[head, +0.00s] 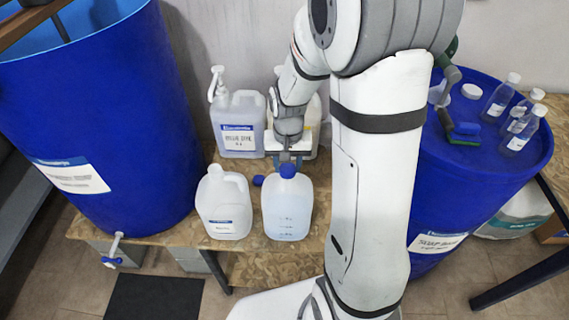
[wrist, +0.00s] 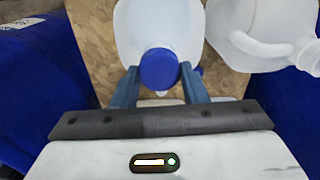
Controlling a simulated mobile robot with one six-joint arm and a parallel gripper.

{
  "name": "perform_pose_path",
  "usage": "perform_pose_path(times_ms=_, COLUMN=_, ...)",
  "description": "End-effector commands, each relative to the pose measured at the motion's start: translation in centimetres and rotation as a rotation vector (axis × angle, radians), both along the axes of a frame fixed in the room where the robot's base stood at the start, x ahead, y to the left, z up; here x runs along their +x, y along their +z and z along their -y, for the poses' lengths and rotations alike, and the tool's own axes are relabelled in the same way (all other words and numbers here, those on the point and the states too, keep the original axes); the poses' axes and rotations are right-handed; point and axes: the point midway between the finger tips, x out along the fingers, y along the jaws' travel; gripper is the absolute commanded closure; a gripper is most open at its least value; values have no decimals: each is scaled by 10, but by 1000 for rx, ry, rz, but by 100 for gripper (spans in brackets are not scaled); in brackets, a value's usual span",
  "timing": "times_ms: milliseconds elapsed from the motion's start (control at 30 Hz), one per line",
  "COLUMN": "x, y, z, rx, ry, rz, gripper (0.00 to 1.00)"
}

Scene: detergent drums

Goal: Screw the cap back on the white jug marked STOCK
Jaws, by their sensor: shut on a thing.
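My gripper (head: 290,158) is shut on a blue cap (head: 288,171) at the neck of the front middle jug (head: 287,212). In the wrist view the cap (wrist: 158,68) sits between the two fingers, over the jug's pale body (wrist: 135,35). I cannot tell whether it is seated on the thread. The jug is upright, pale and translucent, with faint marks down its front. A white jug (head: 223,207) with a handle and a blue-and-white label stands upright to its left, with no cap visible on it. I cannot read STOCK on either jug.
Another blue cap (head: 258,180) lies between the front jugs. A pump jug (head: 238,128) and another jug (head: 312,125), partly hidden by my arm, stand behind. Large blue drums flank the wooden stand (head: 180,235): left (head: 110,120), right (head: 430,205). Small bottles (head: 502,97) stand on the right drum.

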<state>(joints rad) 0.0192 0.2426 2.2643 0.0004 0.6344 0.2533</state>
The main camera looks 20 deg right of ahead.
Motion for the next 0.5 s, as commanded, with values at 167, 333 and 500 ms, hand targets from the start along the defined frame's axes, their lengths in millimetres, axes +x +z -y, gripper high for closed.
perform_pose_path(times_ms=167, x=-1, y=-1, z=0, rx=0, ry=-174, rz=-2, gripper=81)
perform_pose_path(times_ms=333, x=-1, y=-1, z=0, rx=0, ry=-208, rz=-2, gripper=81)
perform_pose_path(times_ms=500, x=-1, y=-1, z=0, rx=0, ry=-207, rz=-2, gripper=81)
